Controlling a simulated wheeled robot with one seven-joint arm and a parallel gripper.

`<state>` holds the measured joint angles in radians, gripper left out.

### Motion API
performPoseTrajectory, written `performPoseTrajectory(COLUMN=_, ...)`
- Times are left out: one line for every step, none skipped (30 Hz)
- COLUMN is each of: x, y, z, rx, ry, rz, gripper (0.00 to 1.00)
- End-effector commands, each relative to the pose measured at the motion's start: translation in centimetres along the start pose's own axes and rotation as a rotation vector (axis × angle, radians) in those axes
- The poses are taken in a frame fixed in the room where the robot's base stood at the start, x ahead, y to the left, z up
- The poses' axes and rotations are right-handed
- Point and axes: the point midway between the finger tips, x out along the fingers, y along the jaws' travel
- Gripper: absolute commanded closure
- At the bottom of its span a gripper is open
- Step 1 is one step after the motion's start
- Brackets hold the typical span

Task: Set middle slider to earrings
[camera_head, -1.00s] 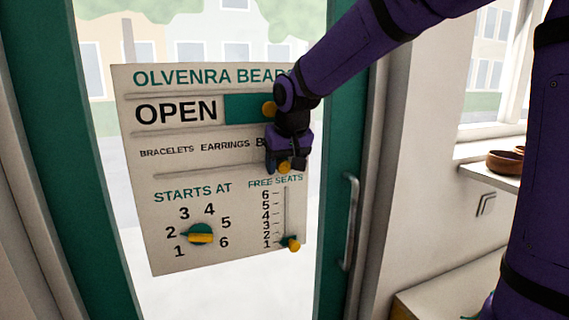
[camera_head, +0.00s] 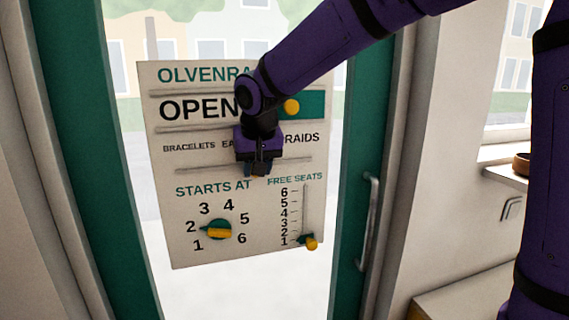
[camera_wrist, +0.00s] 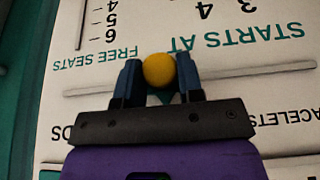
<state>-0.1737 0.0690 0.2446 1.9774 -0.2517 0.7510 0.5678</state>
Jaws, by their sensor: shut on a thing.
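A white sign board (camera_head: 160,255) hangs on the glass door. Its middle slider runs in a track (camera_head: 200,173) below the words BRACELETS (camera_head: 189,147), EARRINGS and BRAIDS. My gripper (camera_head: 258,172) is at this track, below the right part of EARRINGS. The hand covers most of that word and the start of BRAIDS. In the wrist view the slider's round yellow knob (camera_wrist: 159,70) sits between the two dark fingers of my gripper (camera_wrist: 159,84), which are shut on it. In the head view the hand mostly hides this knob.
Above is the OPEN slider with its yellow knob (camera_head: 291,106). Below are the STARTS AT dial (camera_head: 219,231), pointing left near 2, and the FREE SEATS slider knob (camera_head: 311,242) at 1. A door handle (camera_head: 369,222) stands to the right of the board.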

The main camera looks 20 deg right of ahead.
Motion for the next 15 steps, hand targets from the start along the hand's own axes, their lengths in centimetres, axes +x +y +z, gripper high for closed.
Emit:
performPoseTrajectory(x=-0.02, y=-0.71, z=-0.03, rx=-0.002, ry=0.001, rz=-0.001, gripper=1.00)
performPoseTrajectory(x=-0.03, y=-0.96, z=-0.02, rx=-0.001, ry=0.001, rz=-0.001, gripper=1.00)
performPoseTrajectory(x=-0.04, y=-1.19, z=-0.01, rx=0.001, ry=0.001, rz=0.000, gripper=1.00)
performPoseTrajectory(x=-0.04, y=-1.30, z=-0.01, rx=0.001, ry=0.002, rz=0.000, gripper=1.00)
performPoseTrajectory(x=-0.05, y=-1.36, z=-0.01, rx=0.002, ry=0.002, rz=0.000, gripper=1.00)
performPoseTrajectory(x=-0.05, y=-1.39, z=-0.01, rx=0.002, ry=0.002, rz=0.000, gripper=1.00)
performPoseTrajectory(x=-0.05, y=-1.38, z=-0.02, rx=0.002, ry=0.002, rz=0.000, gripper=1.00)
performPoseTrajectory(x=-0.05, y=-1.36, z=-0.02, rx=0.002, ry=0.002, rz=0.000, gripper=1.00)
performPoseTrajectory(x=-0.05, y=-1.35, z=-0.02, rx=0.002, ry=0.002, rz=0.000, gripper=1.00)
performPoseTrajectory(x=-0.05, y=-1.35, z=-0.02, rx=0.002, ry=0.002, rz=0.000, gripper=1.00)
performPoseTrajectory(x=-0.06, y=-1.34, z=-0.02, rx=0.002, ry=0.002, rz=0.000, gripper=1.00)
performPoseTrajectory(x=-0.06, y=-1.34, z=-0.02, rx=0.002, ry=0.002, rz=0.000, gripper=1.00)
performPoseTrajectory(x=-0.06, y=-1.33, z=-0.02, rx=0.002, ry=0.002, rz=0.000, gripper=0.63)
performPoseTrajectory(x=-0.06, y=-1.33, z=-0.02, rx=0.002, ry=0.002, rz=0.000, gripper=0.56)
performPoseTrajectory(x=-0.05, y=-1.33, z=-0.02, rx=0.002, ry=0.002, rz=0.000, gripper=0.47)
